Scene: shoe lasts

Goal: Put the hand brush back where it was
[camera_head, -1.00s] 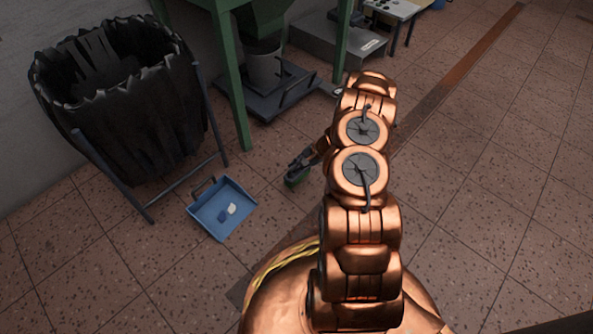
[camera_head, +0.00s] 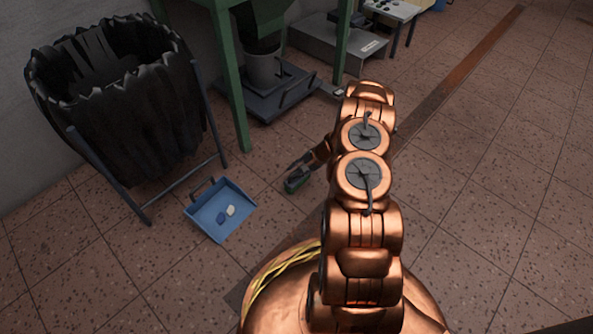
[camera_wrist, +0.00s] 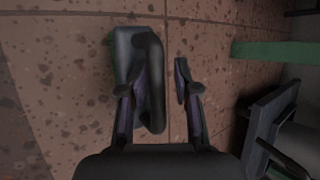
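The hand brush (camera_wrist: 128,55), dark with a green edge, lies beyond and partly between my fingertips in the wrist view. Its dark handle runs along the left finger. In the head view a bit of its green body (camera_head: 294,188) shows low at the floor, right of the dustpan. My gripper (camera_wrist: 158,90) is open around the handle end. The left finger overlaps the brush, and a gap separates the right finger from it. I cannot tell whether the left finger touches it. In the head view my gripper (camera_head: 300,172) is right over the brush and hides much of it.
A blue dustpan (camera_head: 240,190) with two small pieces in it lies left of the brush. A black-lined bin (camera_head: 150,120) on a metal frame stands behind it. A green machine leg (camera_head: 231,85) and a dark base plate (camera_head: 262,101) are farther back. The floor at right is clear.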

